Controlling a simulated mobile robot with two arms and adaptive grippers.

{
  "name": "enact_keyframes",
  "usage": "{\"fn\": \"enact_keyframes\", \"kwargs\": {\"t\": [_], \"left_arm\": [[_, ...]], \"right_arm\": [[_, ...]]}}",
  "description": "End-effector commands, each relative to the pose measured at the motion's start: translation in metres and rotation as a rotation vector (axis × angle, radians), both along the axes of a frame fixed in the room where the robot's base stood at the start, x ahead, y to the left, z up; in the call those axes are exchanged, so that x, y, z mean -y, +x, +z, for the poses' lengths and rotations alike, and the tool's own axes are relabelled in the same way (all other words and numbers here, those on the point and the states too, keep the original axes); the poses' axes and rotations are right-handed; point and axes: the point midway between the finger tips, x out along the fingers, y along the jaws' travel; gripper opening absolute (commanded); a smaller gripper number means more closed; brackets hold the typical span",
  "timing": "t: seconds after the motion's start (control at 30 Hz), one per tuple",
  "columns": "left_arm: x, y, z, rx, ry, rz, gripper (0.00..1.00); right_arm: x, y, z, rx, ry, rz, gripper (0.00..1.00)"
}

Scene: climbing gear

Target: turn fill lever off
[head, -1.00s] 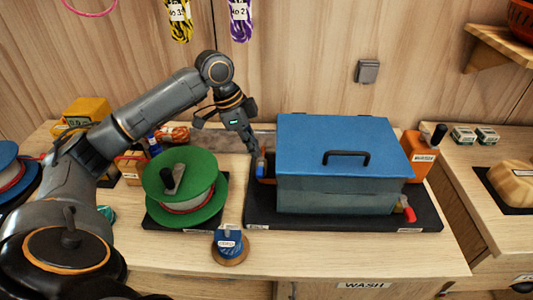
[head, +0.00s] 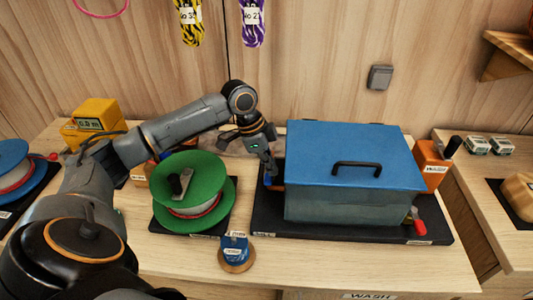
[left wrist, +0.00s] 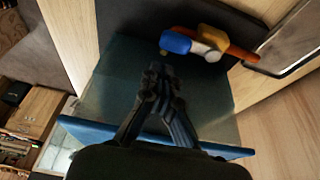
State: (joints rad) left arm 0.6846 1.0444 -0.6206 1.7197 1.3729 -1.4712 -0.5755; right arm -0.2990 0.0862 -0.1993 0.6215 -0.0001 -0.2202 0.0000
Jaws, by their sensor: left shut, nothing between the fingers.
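The wash box has grey walls (head: 340,207) and a closed blue lid (head: 345,150) with a black handle. At its left side is a small blue lever (head: 267,181) by an orange pipe, partly hidden by my gripper. In the left wrist view the blue lever (left wrist: 175,43) sits on a pale fitting, with the orange-red pipe (left wrist: 238,50) beyond it. My left gripper (head: 271,171) points down beside the box, close to the lever. In the wrist view its fingertips (left wrist: 158,72) are together and empty, just short of the lever. My right gripper is not in view.
A red lever (head: 419,227) is at the box's front right. An orange container (head: 430,165) is behind right. The front table strip is mostly clear.

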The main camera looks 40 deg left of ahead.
Motion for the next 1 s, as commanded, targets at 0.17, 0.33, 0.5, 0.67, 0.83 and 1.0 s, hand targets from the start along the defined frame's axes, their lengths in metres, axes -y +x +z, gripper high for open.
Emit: {"fn": "enact_keyframes", "kwargs": {"t": [0.17, 0.33, 0.5, 0.67, 0.83, 1.0], "left_arm": [[0.007, 0.004, -0.023, -0.002, -0.001, 0.001, 0.0], [0.01, 0.006, -0.033, 0.001, 0.0, 0.001, 0.0], [0.01, 0.006, -0.034, 0.001, 0.0, 0.0, 0.0], [0.01, 0.006, -0.034, 0.001, 0.0, 0.0, 0.0], [0.009, 0.005, -0.033, 0.001, 0.001, -0.015, 0.0], [0.007, 0.004, -0.033, 0.001, -0.001, -0.053, 0.0]], "right_arm": [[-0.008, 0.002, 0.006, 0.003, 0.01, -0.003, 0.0], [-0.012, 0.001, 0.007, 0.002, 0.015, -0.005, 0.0], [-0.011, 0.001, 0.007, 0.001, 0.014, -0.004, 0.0], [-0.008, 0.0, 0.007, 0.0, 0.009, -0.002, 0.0], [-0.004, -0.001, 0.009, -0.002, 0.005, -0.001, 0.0], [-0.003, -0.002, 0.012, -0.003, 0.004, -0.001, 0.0]]}}
